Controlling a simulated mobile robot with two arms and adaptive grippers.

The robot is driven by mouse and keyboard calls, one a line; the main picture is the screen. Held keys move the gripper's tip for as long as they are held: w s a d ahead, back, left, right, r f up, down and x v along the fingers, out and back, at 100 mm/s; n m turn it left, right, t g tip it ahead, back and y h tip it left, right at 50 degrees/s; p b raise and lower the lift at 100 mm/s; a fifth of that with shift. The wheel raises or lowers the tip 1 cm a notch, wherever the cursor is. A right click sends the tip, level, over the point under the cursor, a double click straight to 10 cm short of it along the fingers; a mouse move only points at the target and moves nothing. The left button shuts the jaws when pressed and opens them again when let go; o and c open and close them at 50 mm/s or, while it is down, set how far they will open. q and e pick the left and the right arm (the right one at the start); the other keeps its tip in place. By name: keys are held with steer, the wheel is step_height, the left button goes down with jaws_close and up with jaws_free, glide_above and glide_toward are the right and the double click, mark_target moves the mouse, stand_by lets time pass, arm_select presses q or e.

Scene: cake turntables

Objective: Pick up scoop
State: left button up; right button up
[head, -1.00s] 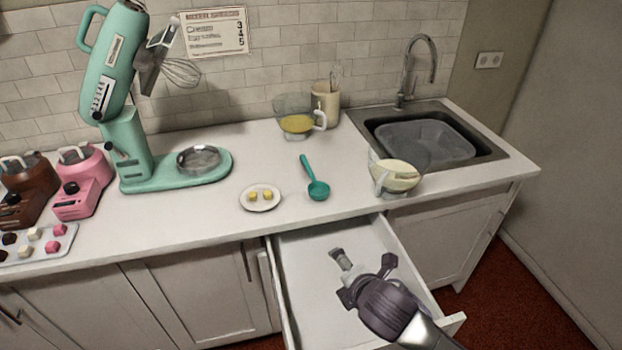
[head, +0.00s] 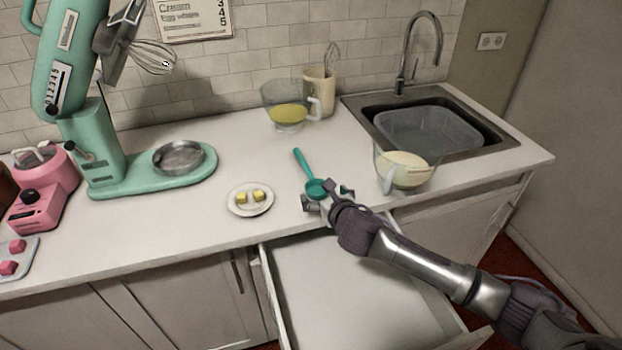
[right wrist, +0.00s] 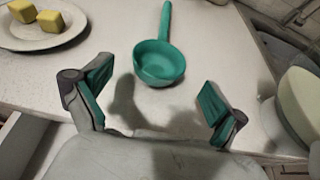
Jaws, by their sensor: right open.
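The teal scoop (head: 304,168) lies on the white counter, its bowl toward the front edge and its handle pointing to the wall. In the right wrist view the scoop (right wrist: 159,61) lies just beyond and between my fingertips, not touching them. My right gripper (head: 327,193) is at the counter's front edge by the bowl, and hides part of it in the head view. Its teal-padded fingers (right wrist: 152,98) are spread wide with nothing between them. My left gripper is not in view.
A plate (head: 250,206) with two yellow cubes stands left of the scoop. A measuring jug (head: 403,171) with pale contents stands to the right, another jug (head: 288,107) behind. An open, empty-looking drawer (head: 345,300) juts out below. A teal stand mixer (head: 95,150) is at the left.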

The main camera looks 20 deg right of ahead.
mark_target(320, 191)
steer(key=shift+w+f, duration=0.15)
steer(key=shift+w, duration=0.45)
steer(key=x, duration=0.3)
steer(key=shift+w+a+f, duration=0.15)
steer(key=shift+w, duration=0.05)
steer(key=shift+w+f, duration=0.1)
steer(key=shift+w, duration=0.1)
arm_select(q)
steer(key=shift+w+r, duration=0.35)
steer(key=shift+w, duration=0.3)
arm_select(e)
steer(key=shift+c, duration=0.3)
steer(key=c, duration=1.1)
steer(key=shift+c, duration=0.2)
